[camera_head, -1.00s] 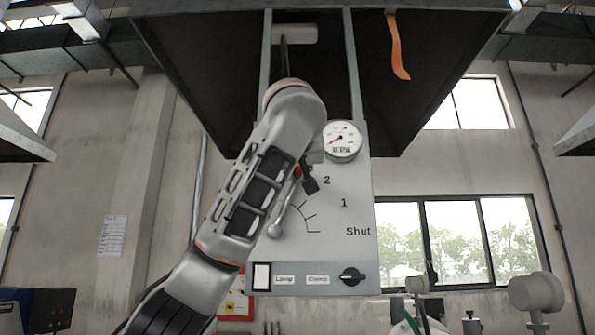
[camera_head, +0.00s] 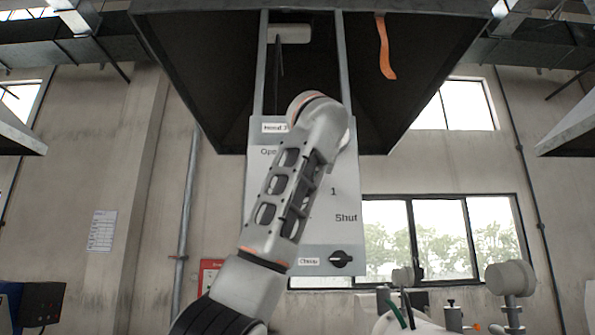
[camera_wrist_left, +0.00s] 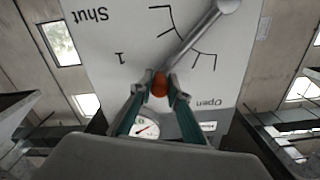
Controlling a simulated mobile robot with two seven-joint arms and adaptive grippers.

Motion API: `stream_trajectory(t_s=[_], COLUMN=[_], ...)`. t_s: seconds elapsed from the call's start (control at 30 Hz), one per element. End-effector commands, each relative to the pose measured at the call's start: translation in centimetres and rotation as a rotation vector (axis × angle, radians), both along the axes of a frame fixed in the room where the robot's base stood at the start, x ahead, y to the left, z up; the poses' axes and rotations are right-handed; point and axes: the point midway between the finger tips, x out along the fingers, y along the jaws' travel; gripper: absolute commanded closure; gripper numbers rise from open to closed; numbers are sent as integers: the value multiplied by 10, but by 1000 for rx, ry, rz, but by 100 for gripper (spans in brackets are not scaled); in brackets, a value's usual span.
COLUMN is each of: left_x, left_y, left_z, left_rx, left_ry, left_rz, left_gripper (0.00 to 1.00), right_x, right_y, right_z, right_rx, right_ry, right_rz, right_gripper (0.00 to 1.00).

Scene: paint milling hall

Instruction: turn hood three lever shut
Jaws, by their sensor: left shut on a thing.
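The hood three panel (camera_head: 347,235) is a pale board with the labels Open, 1 and Shut; its Hood 3 label (camera_head: 275,127) is partly covered. In the left wrist view the panel (camera_wrist_left: 120,30) appears upside down. The grey lever (camera_wrist_left: 198,38) runs from its round pivot (camera_wrist_left: 229,6) to a red knob (camera_wrist_left: 159,86). It points between the 1 and Open labels, and the 2 label is not visible. My left gripper (camera_wrist_left: 160,88) is shut on the red knob. In the head view my left arm hides the lever and gripper. My right gripper is not in view.
The dark hood (camera_head: 420,60) hangs above the panel, with an orange strip (camera_head: 385,48) hanging from it. A black rotary switch (camera_head: 341,259) is at the panel's bottom. A round gauge (camera_wrist_left: 146,130) lies near the fingers. Equipment (camera_head: 510,280) stands at lower right.

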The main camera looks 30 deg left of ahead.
Motion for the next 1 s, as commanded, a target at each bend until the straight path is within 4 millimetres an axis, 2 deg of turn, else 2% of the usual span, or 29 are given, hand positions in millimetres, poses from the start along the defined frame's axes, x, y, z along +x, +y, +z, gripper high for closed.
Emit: stream_trajectory(t_s=[0.1,0.43,0.7,1.0], left_x=[7,19,22,22], left_y=[-12,-30,-35,-37], left_z=[-14,-52,-79,-97], left_rx=[94,360,540,660], left_ry=[57,217,329,401], left_rz=[-5,-5,-4,-4], left_gripper=[100,100,100,100], right_x=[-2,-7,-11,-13], right_y=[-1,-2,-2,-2], right_z=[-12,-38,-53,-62], right_rx=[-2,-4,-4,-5], right_ry=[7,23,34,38], right_rz=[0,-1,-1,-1], right_gripper=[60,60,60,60])
